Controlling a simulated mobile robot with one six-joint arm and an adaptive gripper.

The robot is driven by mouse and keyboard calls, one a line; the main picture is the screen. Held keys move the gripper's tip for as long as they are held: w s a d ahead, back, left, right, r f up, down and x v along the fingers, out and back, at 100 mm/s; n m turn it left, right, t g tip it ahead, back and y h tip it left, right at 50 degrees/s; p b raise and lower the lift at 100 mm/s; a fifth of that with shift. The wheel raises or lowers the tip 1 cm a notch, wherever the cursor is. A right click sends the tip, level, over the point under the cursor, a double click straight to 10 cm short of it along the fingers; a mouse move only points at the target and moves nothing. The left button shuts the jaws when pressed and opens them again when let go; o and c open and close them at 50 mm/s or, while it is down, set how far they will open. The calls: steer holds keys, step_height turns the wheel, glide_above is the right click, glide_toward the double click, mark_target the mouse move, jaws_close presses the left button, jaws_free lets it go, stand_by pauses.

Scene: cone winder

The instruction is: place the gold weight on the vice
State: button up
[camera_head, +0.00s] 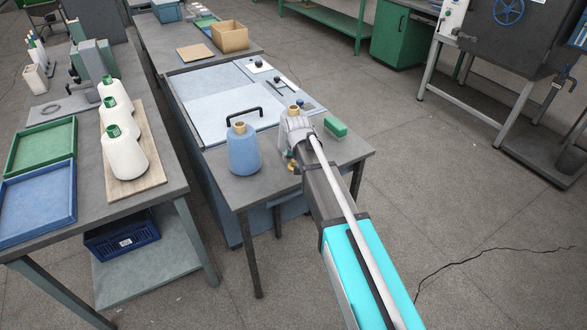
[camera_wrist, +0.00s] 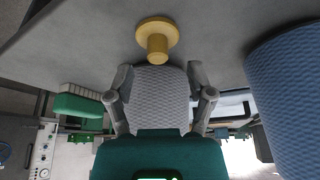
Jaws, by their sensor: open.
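The gold weight (camera_wrist: 157,38), a yellow disc with a stubby knob, is on the grey tabletop in the wrist view. In the head view a small yellowish part of it (camera_head: 291,168) shows beside my gripper, mostly hidden. My gripper (camera_wrist: 160,80) is open, its two fingers apart, with the weight just beyond their tips and not between them. A grey-green blocky thing (camera_head: 92,60) on the left table may be the vice; I cannot tell for sure.
A blue cone (camera_head: 243,150) stands close left of my gripper; a green brush (camera_head: 335,127) lies to its right. White cones (camera_head: 124,153) stand on a board on the left table, beside green (camera_head: 40,147) and blue trays (camera_head: 38,203). A floor gap separates the tables.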

mark_target(294, 161)
steer(key=shift+b+x, duration=1.45)
steer(key=shift+x, duration=0.45)
steer(key=shift+d, duration=0.1)
jaws_close()
